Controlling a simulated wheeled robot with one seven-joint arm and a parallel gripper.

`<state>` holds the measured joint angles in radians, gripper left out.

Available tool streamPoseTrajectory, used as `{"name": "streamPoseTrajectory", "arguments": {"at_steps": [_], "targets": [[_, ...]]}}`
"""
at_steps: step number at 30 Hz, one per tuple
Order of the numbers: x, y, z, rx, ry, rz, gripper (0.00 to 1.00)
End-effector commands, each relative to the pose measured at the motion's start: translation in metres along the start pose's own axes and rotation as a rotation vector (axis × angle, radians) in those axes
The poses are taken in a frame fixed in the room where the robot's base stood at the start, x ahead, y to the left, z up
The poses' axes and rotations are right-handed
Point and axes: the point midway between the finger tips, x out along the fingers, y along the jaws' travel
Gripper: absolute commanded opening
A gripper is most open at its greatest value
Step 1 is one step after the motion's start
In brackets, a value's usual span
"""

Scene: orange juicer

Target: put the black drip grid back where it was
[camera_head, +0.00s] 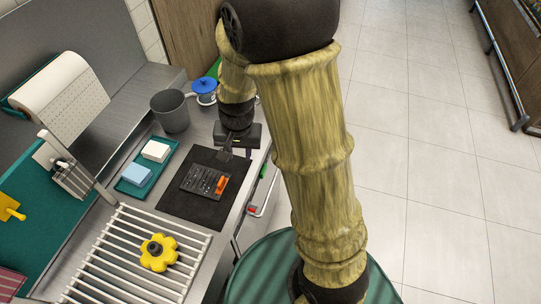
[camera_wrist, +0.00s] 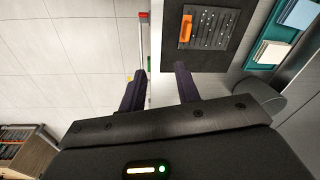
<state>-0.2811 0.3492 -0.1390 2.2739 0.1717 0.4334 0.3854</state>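The black drip grid (camera_head: 198,181) lies flat on a dark mat (camera_head: 188,212) on the steel counter. It has small light holes or studs and an orange part (camera_head: 221,185) at its right end. In the wrist view the grid (camera_wrist: 213,28) shows near the top, with its orange part (camera_wrist: 187,27) at the left. My gripper (camera_head: 229,152) is over the counter's right side, beyond the grid in the head view, and apart from it. The wrist view shows its two fingers (camera_wrist: 161,76) spread with nothing between them. I cannot make out the grid's former place.
A teal tray (camera_head: 124,188) with blue and white blocks lies left of the mat. A grey bin (camera_head: 170,112) and a blue-topped item (camera_head: 204,86) stand behind. A white rack (camera_head: 120,262) carries a yellow flower-shaped piece (camera_head: 158,252). The counter's edge runs along the right.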

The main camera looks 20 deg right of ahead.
Motion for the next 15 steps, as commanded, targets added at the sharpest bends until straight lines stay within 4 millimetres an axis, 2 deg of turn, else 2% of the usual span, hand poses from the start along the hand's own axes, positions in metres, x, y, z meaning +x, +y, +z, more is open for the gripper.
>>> {"name": "streamPoseTrajectory", "arguments": {"at_steps": [1, 3, 7, 10, 15], "targets": [[-0.013, 0.015, 0.005, -0.044, 0.021, -0.011, 0.32], [-0.028, 0.034, 0.013, -0.124, 0.05, -0.016, 0.32], [-0.049, 0.066, 0.031, -0.264, 0.106, -0.01, 0.32], [-0.058, 0.081, 0.041, -0.345, 0.136, 0.002, 0.32], [-0.062, 0.089, 0.047, -0.393, 0.15, 0.011, 0.32]]}}
